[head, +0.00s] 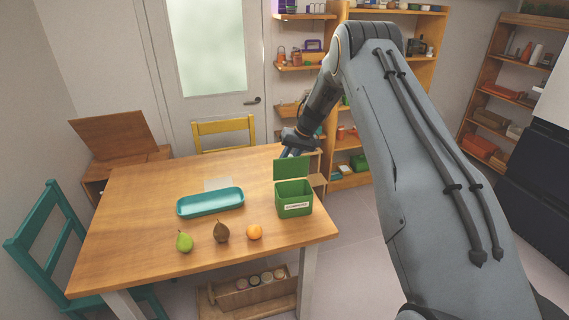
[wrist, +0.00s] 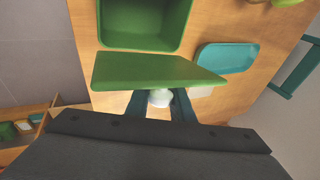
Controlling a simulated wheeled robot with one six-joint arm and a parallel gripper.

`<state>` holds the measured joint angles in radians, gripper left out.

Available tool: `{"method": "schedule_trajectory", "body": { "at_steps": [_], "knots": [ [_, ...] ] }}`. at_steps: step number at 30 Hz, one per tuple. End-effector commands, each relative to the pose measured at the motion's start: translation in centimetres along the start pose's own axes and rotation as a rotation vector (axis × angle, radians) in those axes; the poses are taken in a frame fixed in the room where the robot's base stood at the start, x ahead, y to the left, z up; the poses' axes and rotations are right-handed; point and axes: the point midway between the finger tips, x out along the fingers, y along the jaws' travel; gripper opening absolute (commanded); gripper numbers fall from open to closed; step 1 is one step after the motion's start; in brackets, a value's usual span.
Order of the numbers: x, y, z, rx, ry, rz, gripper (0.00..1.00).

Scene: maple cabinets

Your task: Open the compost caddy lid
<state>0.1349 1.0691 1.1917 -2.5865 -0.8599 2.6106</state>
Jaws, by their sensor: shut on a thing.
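The green compost caddy (head: 294,200), with a white label on its front, stands on the wooden table near its right edge. Its lid (head: 291,169) stands raised at the back, roughly upright. In the wrist view the caddy (wrist: 143,42) is open, with a bare green inside, and the lid (wrist: 155,71) lies across the view in front of my fingers. My gripper (head: 288,153) is at the lid's upper edge, behind it. In the wrist view my gripper (wrist: 159,106) has its fingers either side of a small pale piece by the lid; the fingertips are partly hidden by the lid.
A teal tray (head: 210,203) lies left of the caddy. A green pear (head: 184,242), a brown fig-like fruit (head: 221,232) and an orange (head: 254,232) lie in front. A yellow chair (head: 223,128) stands behind the table, a teal chair (head: 52,232) at left. Shelves stand behind my arm.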

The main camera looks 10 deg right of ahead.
Motion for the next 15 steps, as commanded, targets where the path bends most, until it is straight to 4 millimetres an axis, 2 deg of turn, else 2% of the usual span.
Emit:
{"method": "schedule_trajectory", "body": {
  "at_steps": [7,8,10,11,15],
  "knots": [
    [0.15,0.05,0.13,-0.001,-0.003,0.001,0.0],
    [0.16,0.04,0.13,-0.001,-0.003,0.001,0.23],
    [0.16,0.02,0.12,-0.001,-0.003,0.001,0.34],
    [0.15,0.01,0.11,-0.001,-0.002,0.001,0.39],
    [0.13,-0.04,0.08,-0.002,-0.002,0.0,0.39]
  ]
}}
